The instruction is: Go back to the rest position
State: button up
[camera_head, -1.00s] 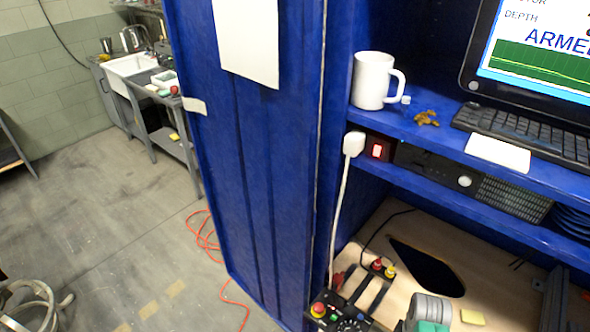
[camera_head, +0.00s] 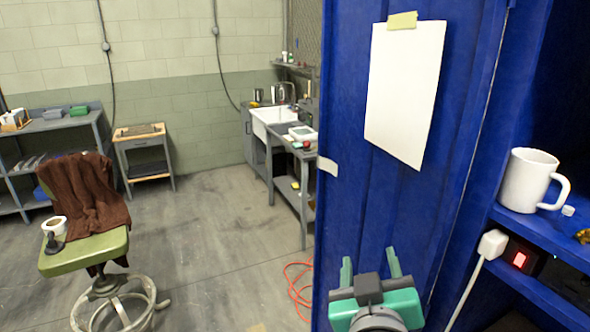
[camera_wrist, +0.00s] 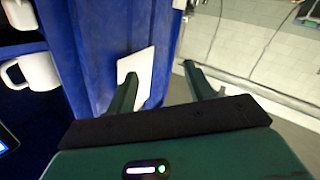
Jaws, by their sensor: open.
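My gripper (camera_head: 370,268) shows at the bottom of the head view, in front of the side of the blue cabinet (camera_head: 450,130). Its two green fingers point up and stand apart, with nothing between them. In the wrist view my gripper (camera_wrist: 163,85) is also open and empty, and the cabinet side and the paper sheet lie beyond the left finger.
A white paper sheet (camera_head: 405,95) is taped to the cabinet side. A white mug (camera_head: 530,180) stands on the cabinet shelf, above a white plug (camera_head: 492,244). A green stool (camera_head: 85,253) with a brown cloth stands at left. Open floor (camera_head: 215,215) lies between stool and cabinet.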

jog(key=s+a+r+m+t+y, duration=0.15)
jog(key=s+a+r+t, duration=0.25)
jog(key=s+a+r, duration=0.5)
jog(key=s+a+r+t+y, duration=0.35)
jog(key=s+a+r, duration=0.25)
jog(key=s+r, duration=0.4)
notch_tip(320, 180, up, 22)
jog(key=w+h+p, duration=0.1)
jog(key=w+p, duration=0.1)
jog(key=p, duration=1.9)
jog(key=shift+w+d+r+t+p, duration=0.2)
jog(key=shift+w+r+t+p, duration=0.05)
jog(key=shift+t+p, duration=0.15)
jog(key=shift+s, duration=0.1)
